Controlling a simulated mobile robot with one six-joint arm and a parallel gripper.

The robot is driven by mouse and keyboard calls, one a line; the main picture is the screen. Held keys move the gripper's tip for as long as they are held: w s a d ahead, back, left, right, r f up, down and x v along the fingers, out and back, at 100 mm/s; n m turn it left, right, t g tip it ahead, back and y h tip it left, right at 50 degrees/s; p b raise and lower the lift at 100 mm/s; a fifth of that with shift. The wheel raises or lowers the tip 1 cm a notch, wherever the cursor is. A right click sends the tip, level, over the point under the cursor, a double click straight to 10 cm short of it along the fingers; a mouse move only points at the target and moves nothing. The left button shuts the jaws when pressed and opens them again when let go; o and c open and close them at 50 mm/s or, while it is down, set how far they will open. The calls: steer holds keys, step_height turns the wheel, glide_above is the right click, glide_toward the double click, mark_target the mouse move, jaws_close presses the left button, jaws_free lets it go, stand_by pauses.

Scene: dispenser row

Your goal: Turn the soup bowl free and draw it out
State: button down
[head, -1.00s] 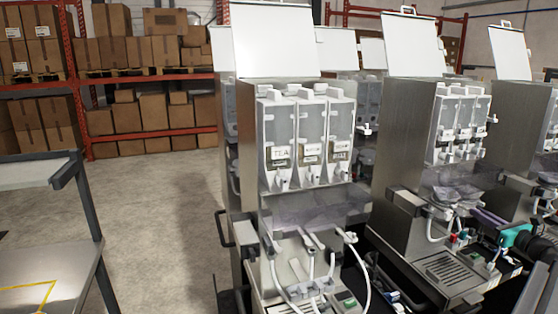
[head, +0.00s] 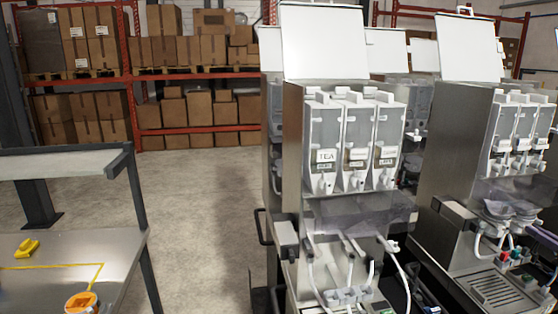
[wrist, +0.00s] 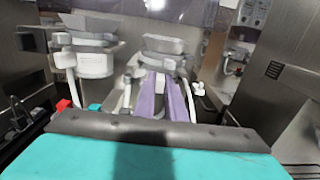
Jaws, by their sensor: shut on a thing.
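In the wrist view, my gripper (wrist: 161,82) reaches forward with two purple fingers, shut on a pale bowl (wrist: 164,62), which I take to be the soup bowl. The bowl sits under the front of a dispenser, with a grey collar just above it. The fingers hide part of its lower side. Whether it is turned free cannot be told. A second white bowl (wrist: 95,65) hangs to its left, apart from my fingers.
A middle dispenser (head: 345,150) with white canisters, one labelled TEA, stands left of it, with white hoses hanging below. A metal cart (head: 60,245) at left carries a yellow item (head: 27,248) and an orange-topped container (head: 82,302). The floor (head: 200,210) between is clear.

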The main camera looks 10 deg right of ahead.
steer(key=shift+w, duration=0.25)
steer(key=shift+s+a+f+p, duration=0.2)
steer(key=shift+s, duration=0.4)
steer(key=shift+s+a+f+p, duration=0.15)
steer(key=shift+s, duration=0.4)
steer(key=shift+s+f, duration=0.1)
steer(key=shift+s, duration=0.1)
steer(key=shift+s+r+p, duration=0.2)
steer(key=shift+s+p, duration=0.25)
steer(key=shift+s, duration=1.9)
steer(key=shift+s+r, duration=0.1)
steer(key=shift+s, duration=0.25)
steer(key=s+p, duration=0.1)
steer(key=s, duration=0.7)
steer(key=shift+s+r+p, duration=0.15)
steer(key=shift+s+p, duration=0.05)
steer(key=shift+p, duration=0.15)
stand_by(1.0)
